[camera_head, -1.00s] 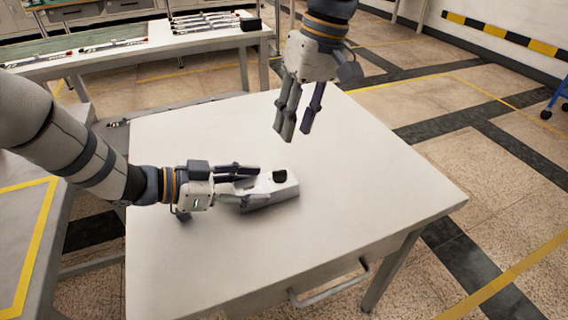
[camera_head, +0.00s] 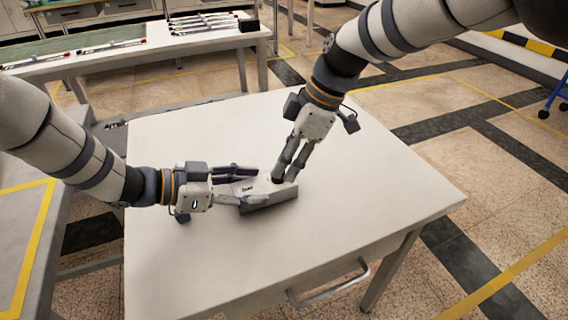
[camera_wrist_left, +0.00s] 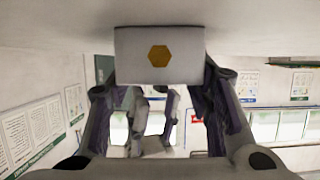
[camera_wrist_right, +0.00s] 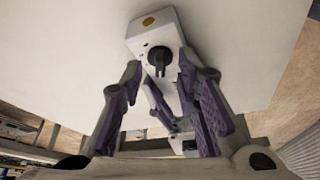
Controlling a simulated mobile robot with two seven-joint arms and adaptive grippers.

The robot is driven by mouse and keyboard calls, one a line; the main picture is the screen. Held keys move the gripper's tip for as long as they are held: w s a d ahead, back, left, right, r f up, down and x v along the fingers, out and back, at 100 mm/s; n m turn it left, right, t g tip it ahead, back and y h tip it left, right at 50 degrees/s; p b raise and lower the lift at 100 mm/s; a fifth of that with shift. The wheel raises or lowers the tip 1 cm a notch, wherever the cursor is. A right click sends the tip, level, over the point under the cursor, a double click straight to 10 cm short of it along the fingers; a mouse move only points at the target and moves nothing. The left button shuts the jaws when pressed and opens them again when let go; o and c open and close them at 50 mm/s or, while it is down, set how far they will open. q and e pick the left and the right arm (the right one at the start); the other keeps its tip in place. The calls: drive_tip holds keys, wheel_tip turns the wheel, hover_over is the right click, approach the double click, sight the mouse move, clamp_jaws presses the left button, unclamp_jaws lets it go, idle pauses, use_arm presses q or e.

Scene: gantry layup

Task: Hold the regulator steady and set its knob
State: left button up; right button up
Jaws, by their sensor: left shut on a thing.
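The regulator (camera_head: 285,197) is a pale grey-white box lying on the table, with small dark lettering on its top. My left gripper (camera_head: 248,186) is shut on its left end from both sides. In the left wrist view the regulator's face (camera_wrist_left: 135,45) with an orange hexagon shows between the fingers. My right gripper (camera_head: 284,180) points down at the right part of the regulator. In the right wrist view, the black knob (camera_wrist_right: 159,58) sits between the spread fingertips, with gaps visible on both sides. The fingers hide the knob in the head view.
The white table (camera_head: 210,265) is otherwise clear around the regulator. A drawer handle (camera_head: 330,287) sticks out at its front. A second bench (camera_head: 150,58) with rod-like items stands at the back left. A grey surface with a yellow stripe lies at the left edge.

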drive_tip(key=shift+x, duration=0.8)
drive_tip(key=shift+c, duration=0.5)
clamp_jaws()
